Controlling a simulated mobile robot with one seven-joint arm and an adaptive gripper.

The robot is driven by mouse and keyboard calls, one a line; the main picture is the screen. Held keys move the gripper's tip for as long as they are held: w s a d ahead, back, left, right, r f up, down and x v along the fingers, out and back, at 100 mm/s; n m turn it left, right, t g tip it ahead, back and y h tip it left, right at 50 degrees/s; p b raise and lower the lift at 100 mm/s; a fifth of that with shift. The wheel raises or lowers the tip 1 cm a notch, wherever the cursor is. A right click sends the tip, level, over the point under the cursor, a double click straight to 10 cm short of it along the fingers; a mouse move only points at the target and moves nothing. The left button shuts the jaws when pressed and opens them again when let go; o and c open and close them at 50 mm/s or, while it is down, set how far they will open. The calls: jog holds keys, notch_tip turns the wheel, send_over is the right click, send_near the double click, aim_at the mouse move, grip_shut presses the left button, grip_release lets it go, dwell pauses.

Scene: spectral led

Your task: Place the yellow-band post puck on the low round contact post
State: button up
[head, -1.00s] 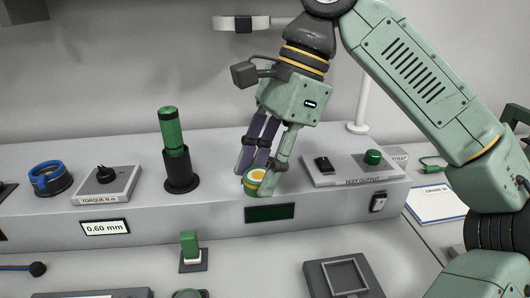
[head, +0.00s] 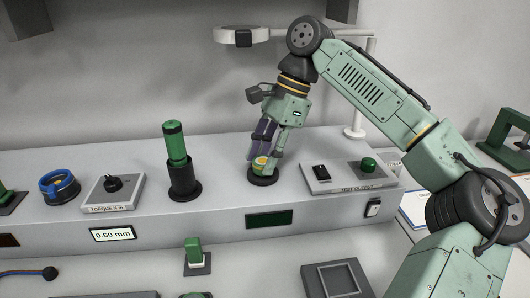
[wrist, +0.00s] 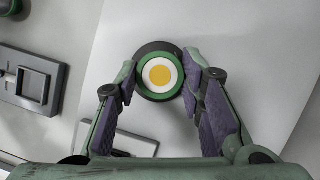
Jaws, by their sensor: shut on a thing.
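The yellow-band post puck (head: 262,163) is a green disc with a white ring and a yellow centre. It also shows in the wrist view (wrist: 160,75), seen from above between the two fingers. My gripper (head: 267,158) is shut on it, with purple finger pads on its two sides; the gripper shows in the wrist view too (wrist: 160,78). The low round contact post (head: 263,180) is black and stands on the raised bench shelf. The puck is right over the post, whose dark rim (wrist: 155,47) shows behind it in the wrist view. I cannot tell whether they touch.
A tall black holder with a green cylinder (head: 175,144) stands to the left. The test output panel (head: 347,176) is close on the right. A torque dial (head: 112,187) and a blue ring (head: 60,186) are farther left. A lamp arm (head: 241,37) hangs above.

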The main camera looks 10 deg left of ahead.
jog(key=shift+f, duration=0.2)
jog(key=o, duration=1.3)
jog(key=v, duration=0.7)
jog(key=shift+d+r, duration=0.1)
jog(key=shift+r, duration=0.25)
